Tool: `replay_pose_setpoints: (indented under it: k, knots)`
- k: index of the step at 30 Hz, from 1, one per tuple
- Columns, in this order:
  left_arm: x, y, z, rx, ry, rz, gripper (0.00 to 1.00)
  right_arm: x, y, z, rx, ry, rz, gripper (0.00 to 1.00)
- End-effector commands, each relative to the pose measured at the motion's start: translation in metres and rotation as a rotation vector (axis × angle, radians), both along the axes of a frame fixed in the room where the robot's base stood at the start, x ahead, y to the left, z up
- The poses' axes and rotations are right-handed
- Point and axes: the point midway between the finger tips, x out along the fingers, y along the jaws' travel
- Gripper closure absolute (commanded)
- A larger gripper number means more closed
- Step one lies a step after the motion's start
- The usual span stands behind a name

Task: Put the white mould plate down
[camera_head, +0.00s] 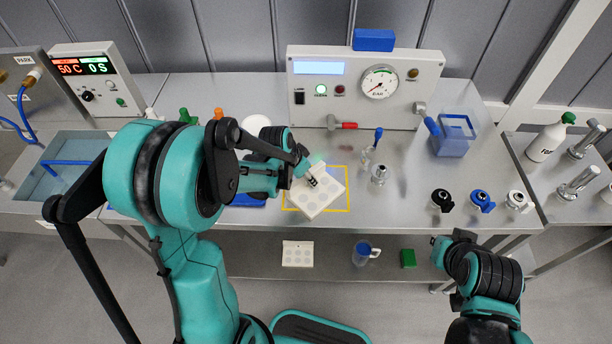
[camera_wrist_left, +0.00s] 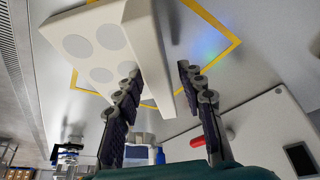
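The white mould plate (camera_head: 325,199) is at the yellow square outline (camera_head: 349,190) on the steel table, turned at an angle to it and overhanging part of it. I cannot tell if it rests flat. In the left wrist view the plate (camera_wrist_left: 88,58) shows round pale spots and a raised white wall. My left gripper (camera_head: 312,180) is over the plate's upper part. Its fingers (camera_wrist_left: 158,95) are spread on both sides of that wall, with a clear gap on the right finger's side.
A panel with a gauge (camera_head: 380,83) stands behind. A red-handled valve (camera_head: 342,125), small metal fittings (camera_head: 379,175) and a blue tub (camera_head: 452,135) are near. Black, blue and white knobs (camera_head: 482,201) line the right. Another plate (camera_head: 297,254) and a jug (camera_head: 362,252) sit on the lower shelf.

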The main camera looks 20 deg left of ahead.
Motion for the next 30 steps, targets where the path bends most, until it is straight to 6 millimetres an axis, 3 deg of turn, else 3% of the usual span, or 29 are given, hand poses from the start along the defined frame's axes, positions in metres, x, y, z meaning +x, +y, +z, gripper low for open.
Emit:
replay_pose_setpoints:
  k: [7,18,26,30]
  knots:
    - [-0.003,0.002,0.013,0.000,0.000,0.001,0.61,0.000,0.000,0.008,0.000,0.000,0.000,1.00]
    - [-0.030,0.017,0.087,0.000,0.001,0.001,0.61,0.000,0.000,0.035,0.000,0.000,0.000,1.00]
    - [-0.040,0.022,0.114,0.001,0.000,0.004,0.61,0.000,0.000,0.043,0.000,0.000,0.000,1.00]
    - [-0.055,0.018,0.128,0.006,-0.014,0.053,0.61,0.000,0.000,0.043,0.000,0.000,0.000,1.00]
